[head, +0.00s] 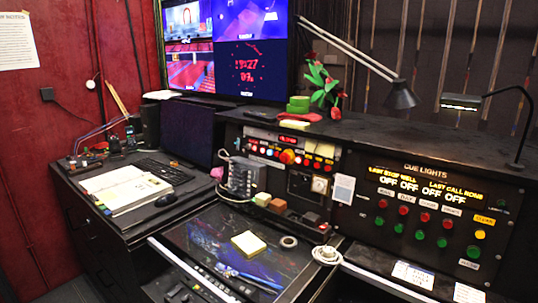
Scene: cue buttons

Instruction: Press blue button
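The black cue lights panel (352,250) is at the right of the head view, on the front of the desk. It has a row of red buttons (425,217) above a row of green buttons (420,235). A yellow button (480,234) and a larger green button (473,252) are at its right end. I cannot make out a clearly blue button among them; many are small. A second panel to its left has red, white and yellow lit buttons around a larger red-orange one (287,157). Neither of my grippers is in view.
A yellow note pad (248,243) and a tape ring (288,242) lie on the dark desk top. A white coiled cord (326,255) lies in front of the panel. A lamp (401,96), flowers (325,85) and a screen (224,48) stand behind. An open book (125,190) lies left.

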